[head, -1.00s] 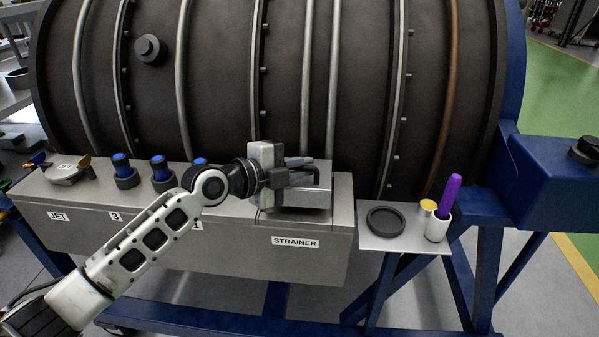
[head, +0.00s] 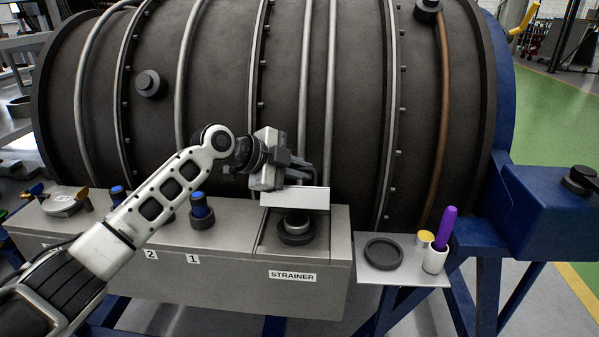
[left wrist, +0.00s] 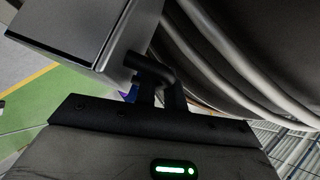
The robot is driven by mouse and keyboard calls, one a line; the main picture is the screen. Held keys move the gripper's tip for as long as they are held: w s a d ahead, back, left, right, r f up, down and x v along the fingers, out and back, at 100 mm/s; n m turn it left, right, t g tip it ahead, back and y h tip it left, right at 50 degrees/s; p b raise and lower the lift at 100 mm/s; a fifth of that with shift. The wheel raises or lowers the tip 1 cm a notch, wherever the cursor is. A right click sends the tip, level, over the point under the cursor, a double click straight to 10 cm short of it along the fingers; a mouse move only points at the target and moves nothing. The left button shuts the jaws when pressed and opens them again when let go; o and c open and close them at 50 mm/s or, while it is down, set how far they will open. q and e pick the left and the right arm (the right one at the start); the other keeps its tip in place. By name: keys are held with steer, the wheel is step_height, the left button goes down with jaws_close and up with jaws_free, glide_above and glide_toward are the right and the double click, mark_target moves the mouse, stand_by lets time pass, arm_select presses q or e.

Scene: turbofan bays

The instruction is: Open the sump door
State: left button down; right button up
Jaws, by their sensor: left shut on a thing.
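The sump door (head: 295,197) is a light grey plate on the STRAINER end of the grey box, and it stands raised and tilted. Below it the opening shows a dark round cap (head: 295,228). My left gripper (head: 298,172) is shut at the door's upper side, seemingly on its handle, which the fingers largely hide. In the left wrist view the dark fingers (left wrist: 150,72) are close together beside a grey panel (left wrist: 75,25), probably the door. My right gripper is not in view.
The large dark engine casing (head: 220,110) rises right behind the door. Blue-topped plugs (head: 202,210) stand on the box to the left. A side shelf (head: 405,273) at right holds a dark ring (head: 384,253), a yellow-topped piece (head: 425,238) and a white cup (head: 435,260) with a purple stick.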

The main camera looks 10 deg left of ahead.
arm_select(q)
steer(key=shift+r, duration=0.1)
steer(key=c, duration=1.8)
jaws_free()
steer(key=shift+o, duration=0.2)
steer(key=b+v, duration=0.2)
steer(key=v, duration=1.4)
